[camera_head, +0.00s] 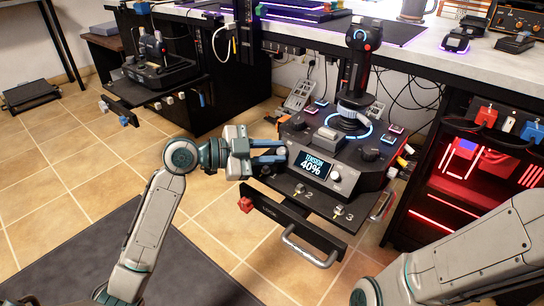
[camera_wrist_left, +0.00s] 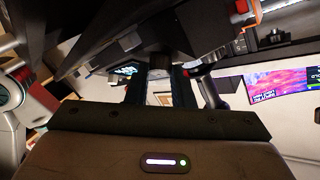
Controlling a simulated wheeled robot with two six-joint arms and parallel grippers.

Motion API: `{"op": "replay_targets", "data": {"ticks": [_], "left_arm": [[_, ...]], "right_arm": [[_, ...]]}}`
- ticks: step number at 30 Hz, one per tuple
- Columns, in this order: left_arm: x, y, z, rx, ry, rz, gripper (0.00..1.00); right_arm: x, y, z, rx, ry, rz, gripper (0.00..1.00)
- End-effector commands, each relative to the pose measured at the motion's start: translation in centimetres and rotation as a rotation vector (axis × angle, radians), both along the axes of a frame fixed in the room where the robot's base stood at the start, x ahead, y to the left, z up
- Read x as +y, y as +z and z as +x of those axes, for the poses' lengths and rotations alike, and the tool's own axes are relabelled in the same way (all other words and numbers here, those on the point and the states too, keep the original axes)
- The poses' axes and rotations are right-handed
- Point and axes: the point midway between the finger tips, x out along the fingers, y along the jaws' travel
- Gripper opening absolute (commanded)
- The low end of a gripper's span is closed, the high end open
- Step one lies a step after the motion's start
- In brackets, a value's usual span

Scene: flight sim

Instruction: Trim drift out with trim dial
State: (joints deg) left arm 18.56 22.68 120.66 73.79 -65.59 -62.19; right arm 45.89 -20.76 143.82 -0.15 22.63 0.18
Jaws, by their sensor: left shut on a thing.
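The black joystick console (camera_head: 350,185) stands on a shelf under the desk, with an upright stick (camera_head: 355,75) in a blue-lit ring. My left gripper (camera_head: 270,152) reaches the console's left side, shut on a small grey knob (camera_head: 283,152), which I take as the trim dial. My right gripper is out of view; only my right arm shows.
A pull-out drawer with a silver handle (camera_head: 308,252) is below the console. A throttle-like unit (camera_head: 155,60) stands on a left shelf. A red-lit computer case (camera_head: 470,180) is at right. The white desk (camera_head: 430,55) overhangs behind. Tiled floor (camera_head: 70,165) is open at left.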

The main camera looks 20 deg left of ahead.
Motion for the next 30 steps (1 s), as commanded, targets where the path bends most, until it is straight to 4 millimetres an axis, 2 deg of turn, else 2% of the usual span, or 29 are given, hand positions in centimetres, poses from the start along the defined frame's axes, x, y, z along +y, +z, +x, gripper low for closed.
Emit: {"op": "replay_targets", "data": {"ticks": [12,29,30], "left_arm": [[0.11,0.18,0.27,-0.049,-0.147,0.138,0.0],[0.1,0.17,0.27,-0.056,-0.17,0.16,0.0],[0.1,0.17,0.27,-0.056,-0.17,0.16,0.23]], "right_arm": [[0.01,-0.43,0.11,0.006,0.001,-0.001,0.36],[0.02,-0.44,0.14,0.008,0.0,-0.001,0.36],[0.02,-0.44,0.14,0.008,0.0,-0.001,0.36]]}}
